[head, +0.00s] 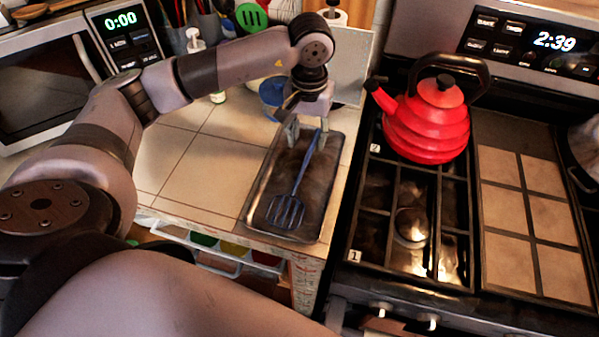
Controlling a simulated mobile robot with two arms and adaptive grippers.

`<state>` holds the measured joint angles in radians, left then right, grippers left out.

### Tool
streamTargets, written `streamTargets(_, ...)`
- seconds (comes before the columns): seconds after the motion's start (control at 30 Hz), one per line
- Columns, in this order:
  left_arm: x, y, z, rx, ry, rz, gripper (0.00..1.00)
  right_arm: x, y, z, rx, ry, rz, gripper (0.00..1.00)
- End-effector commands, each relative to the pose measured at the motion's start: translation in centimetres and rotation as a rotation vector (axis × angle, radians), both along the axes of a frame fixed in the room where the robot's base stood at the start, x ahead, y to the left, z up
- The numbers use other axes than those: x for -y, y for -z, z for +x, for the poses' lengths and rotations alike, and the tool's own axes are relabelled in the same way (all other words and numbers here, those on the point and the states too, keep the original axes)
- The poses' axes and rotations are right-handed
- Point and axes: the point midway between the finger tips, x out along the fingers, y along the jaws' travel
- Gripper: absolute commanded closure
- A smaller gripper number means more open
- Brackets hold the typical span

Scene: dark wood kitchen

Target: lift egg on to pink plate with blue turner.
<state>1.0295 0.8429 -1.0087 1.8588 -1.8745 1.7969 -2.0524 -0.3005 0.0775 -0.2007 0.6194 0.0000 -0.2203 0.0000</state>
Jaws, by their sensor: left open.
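The blue turner (286,211) lies in a dark metal tray (262,196) on the counter, its slotted head toward the front and its handle toward the back. My left gripper (308,140) points down over the back end of the tray, open, with its fingers close around the handle end. I cannot tell whether the fingers touch the handle. No egg and no pink plate show in this view. My right gripper is not in view.
A red kettle (428,122) stands on the stove (411,215) to the right of the tray. A blue cup (271,96) is behind the tray, partly hidden by my arm. A microwave (45,75) stands at the back left. The tiled counter (190,165) left of the tray is clear.

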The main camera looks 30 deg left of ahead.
Motion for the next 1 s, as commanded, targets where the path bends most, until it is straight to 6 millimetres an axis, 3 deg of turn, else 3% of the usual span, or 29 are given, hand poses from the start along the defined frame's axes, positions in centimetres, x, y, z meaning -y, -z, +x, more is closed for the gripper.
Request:
streamTargets(0.23, 0.0, 1.7, -0.1, -0.003, 0.000, -0.001, 0.59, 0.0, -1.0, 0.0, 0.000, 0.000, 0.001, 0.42)
streamTargets(0.53, -0.1, 5.7, 0.0, -0.002, 0.000, 0.000, 0.59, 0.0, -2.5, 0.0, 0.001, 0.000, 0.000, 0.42)
streamTargets(0.8, -0.1, 6.1, 0.1, 0.000, 0.001, -0.001, 0.60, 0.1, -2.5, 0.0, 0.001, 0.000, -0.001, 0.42)
streamTargets(1.0, -0.1, 6.1, 0.1, 0.000, 0.001, -0.001, 0.73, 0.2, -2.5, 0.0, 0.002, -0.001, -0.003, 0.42)
